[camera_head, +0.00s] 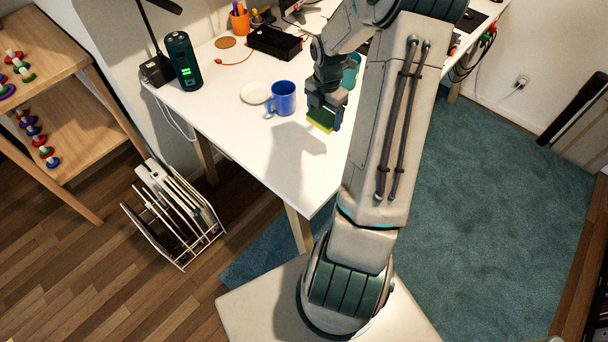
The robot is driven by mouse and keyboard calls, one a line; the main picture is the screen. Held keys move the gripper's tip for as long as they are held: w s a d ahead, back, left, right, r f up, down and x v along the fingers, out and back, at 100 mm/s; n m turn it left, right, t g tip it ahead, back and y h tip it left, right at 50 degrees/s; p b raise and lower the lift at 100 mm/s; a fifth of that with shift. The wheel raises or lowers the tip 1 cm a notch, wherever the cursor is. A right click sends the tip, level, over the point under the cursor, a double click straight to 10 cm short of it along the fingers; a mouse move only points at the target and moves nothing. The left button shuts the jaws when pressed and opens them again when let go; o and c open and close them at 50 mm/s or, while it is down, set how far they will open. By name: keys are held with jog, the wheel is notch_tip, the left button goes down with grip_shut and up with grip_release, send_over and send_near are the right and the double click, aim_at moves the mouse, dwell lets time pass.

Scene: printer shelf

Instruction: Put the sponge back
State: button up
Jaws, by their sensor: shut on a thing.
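My gripper (325,110) is above the white desk, near its front edge, shut on a sponge (320,118). The sponge is yellow with a dark green side, and the fingers hide part of it. It seems to be held above the desk top, with a shadow on the desk to its lower left. A blue mug (281,98) stands just left of my gripper. A small white saucer (255,93) lies left of the mug.
The white desk (300,175) is bare toward its near corner. A dark green cylinder (183,61) stands at its left edge. A teal cup (351,72) is partly hidden behind my gripper. A wooden shelf (62,180) and a white wire rack (178,215) stand left.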

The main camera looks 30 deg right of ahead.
jog(key=shift+s+f, duration=0.15)
jog(key=shift+f, duration=0.05)
send_over(304, 174)
notch_tip(304, 174, down, 7)
jog(key=shift+r, duration=0.15)
jog(key=shift+f+b, duration=0.3)
jog(key=shift+f, duration=1.7)
jog(key=shift+f, duration=0.2)
jog(key=o, duration=1)
jog(key=shift+r, duration=0.1)
jog(key=shift+r, duration=0.1)
